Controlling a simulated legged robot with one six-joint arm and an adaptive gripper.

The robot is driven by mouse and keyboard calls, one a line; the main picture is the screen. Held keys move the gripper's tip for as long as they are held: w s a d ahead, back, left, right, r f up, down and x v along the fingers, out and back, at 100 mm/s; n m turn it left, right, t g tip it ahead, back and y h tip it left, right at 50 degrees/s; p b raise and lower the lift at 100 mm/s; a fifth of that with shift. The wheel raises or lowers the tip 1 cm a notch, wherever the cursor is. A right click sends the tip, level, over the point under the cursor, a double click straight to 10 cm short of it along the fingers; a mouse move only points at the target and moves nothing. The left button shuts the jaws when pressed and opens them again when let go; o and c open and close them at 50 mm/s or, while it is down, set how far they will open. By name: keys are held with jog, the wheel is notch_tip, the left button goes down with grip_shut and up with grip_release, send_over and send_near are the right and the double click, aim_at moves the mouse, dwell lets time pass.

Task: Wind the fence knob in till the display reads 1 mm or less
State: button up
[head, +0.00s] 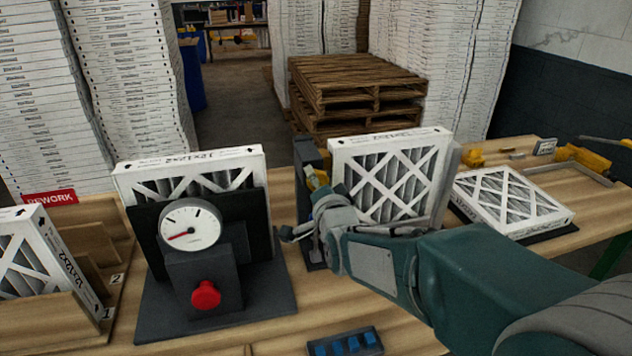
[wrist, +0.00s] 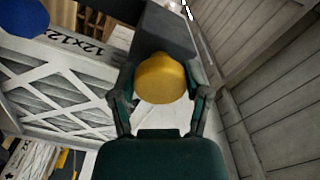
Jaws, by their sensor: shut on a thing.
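The yellow knob (wrist: 162,78) sits on the end of a dark block (wrist: 162,28) in the wrist view. My gripper (wrist: 163,88) has one finger on each side of the knob and is shut on it. In the head view, my gripper (head: 314,210) is at the dark upright stand (head: 307,160), with a bit of yellow (head: 317,182) showing; the arm and fingers hide most of the knob there. A white-framed filter (head: 390,180) stands upright just right of the stand. I cannot make out a readable fence display in either view.
A dark fixture with a round red-needle dial (head: 190,228) and red knob (head: 206,295) stands left, holding a filter. A rack with a filter (head: 38,258) is at far left. Another filter (head: 512,200) lies right. A blue-button panel (head: 345,342) is at the front.

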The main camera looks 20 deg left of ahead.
jog(key=o, duration=1.2)
jog(key=shift+w, duration=0.1)
jog(key=shift+c, duration=0.2)
jog(key=v, duration=1.2)
jog(key=shift+a+f, duration=0.1)
